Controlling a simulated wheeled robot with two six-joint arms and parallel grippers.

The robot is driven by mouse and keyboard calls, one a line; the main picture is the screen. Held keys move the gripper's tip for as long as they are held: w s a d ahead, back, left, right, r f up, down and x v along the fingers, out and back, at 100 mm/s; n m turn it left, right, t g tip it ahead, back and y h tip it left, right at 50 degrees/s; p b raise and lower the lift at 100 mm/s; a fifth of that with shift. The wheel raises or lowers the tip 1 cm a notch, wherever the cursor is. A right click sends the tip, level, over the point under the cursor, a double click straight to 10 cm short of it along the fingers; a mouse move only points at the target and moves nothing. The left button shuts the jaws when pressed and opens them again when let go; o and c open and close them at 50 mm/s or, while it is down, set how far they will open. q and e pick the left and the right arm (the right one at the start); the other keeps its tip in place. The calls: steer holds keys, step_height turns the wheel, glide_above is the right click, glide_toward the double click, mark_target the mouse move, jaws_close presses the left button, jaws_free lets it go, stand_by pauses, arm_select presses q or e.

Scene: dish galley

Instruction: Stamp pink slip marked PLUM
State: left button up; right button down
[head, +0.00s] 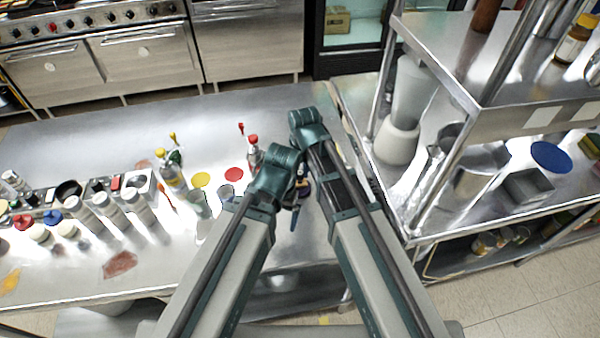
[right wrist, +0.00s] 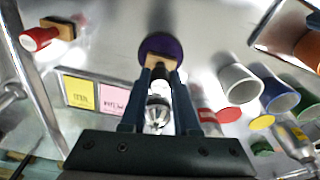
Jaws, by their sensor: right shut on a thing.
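My right gripper (right wrist: 160,72) is shut on a stamp with a round purple part (right wrist: 161,47) and a pale wooden block. In the head view this gripper (head: 300,192) is small and dark, between my two arms over the counter. In the right wrist view a grey holder (right wrist: 68,99) lies to the left of the gripper. It bears a yellow slip (right wrist: 80,92) and a pink slip (right wrist: 113,99); their lettering is too small to read surely. The gripper is apart from the pink slip. My left gripper is hidden behind its arm.
A red-handled stamp (right wrist: 42,38) lies at upper left in the wrist view. A white cup (right wrist: 240,84) and a blue cup (right wrist: 280,96) stand at right. Bottles and jars crowd the counter's (head: 90,140) left side. A steel shelf (head: 450,55) stands at right.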

arm_select(q)
steer(key=shift+f+b, duration=0.55)
steer(key=shift+b, duration=0.05)
arm_select(e)
steer(key=shift+f, duration=0.55)
stand_by(0.8)
arm_select(q)
steer(key=shift+r, duration=0.1)
arm_select(e)
steer(key=shift+r, duration=0.1)
step_height(320, 180, up, 7)
steer(key=p, duration=0.7)
arm_select(q)
step_height(320, 180, up, 7)
arm_select(e)
steer(key=shift+w, duration=0.1)
